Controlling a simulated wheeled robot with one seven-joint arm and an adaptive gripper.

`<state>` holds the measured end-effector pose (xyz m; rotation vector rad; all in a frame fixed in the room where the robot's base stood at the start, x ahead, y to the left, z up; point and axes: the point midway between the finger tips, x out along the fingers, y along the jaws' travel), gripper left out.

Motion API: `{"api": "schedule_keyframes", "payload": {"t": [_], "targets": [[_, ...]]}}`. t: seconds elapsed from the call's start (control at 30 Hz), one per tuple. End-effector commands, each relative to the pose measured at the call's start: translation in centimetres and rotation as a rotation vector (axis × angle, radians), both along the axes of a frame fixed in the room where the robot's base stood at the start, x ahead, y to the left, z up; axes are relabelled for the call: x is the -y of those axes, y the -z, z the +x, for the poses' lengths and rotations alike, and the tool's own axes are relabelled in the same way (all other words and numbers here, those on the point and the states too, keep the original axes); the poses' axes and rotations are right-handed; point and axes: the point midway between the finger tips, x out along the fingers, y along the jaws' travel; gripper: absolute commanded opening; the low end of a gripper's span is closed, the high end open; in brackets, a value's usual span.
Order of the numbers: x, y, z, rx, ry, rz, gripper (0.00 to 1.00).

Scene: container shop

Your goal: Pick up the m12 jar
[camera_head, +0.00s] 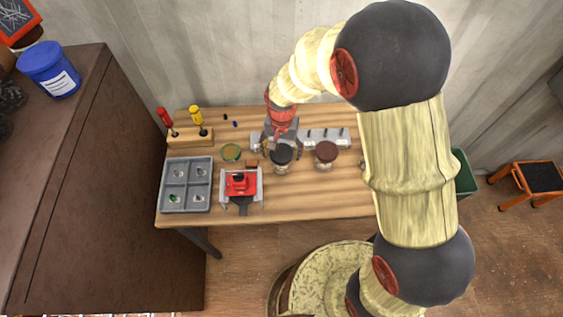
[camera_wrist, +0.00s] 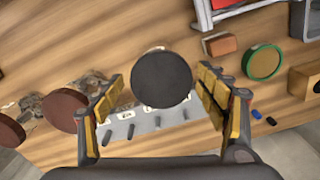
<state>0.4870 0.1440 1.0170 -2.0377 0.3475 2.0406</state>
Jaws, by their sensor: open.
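Several lidded jars stand on the wooden bench, and no m12 label can be read on any of them. A jar with a black lid (camera_head: 281,156) is between the fingers of my gripper (camera_head: 283,150). In the wrist view its round dark lid (camera_wrist: 161,79) lies between the two yellow-padded fingers (camera_wrist: 160,82), with a visible gap to the right pads; contact on the left is unclear. My gripper is open. A jar with a brown lid (camera_head: 326,152) stands just to the right; its lid (camera_wrist: 65,108) is close to the left finger in the wrist view.
Another brown lid (camera_wrist: 9,132) shows at the wrist view's left edge. A grey strip with pegs (camera_head: 330,136) lies behind the jars. A red vise (camera_head: 240,183), green-rimmed round dish (camera_head: 231,152), grey tray (camera_head: 187,209) and screwdriver block (camera_head: 188,137) are left. The bench front is clear.

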Motion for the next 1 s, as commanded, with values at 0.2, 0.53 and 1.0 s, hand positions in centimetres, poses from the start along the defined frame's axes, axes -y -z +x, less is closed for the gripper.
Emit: {"api": "schedule_keyframes", "payload": {"t": [0.2,0.53,1.0], "targets": [[0.0,2.0,0.0,0.000,-0.001,0.000,0.73],[0.0,6.2,0.2,-0.001,-0.001,-0.001,0.73],[0.0,6.8,0.3,0.001,-0.001,0.001,0.63]]}}
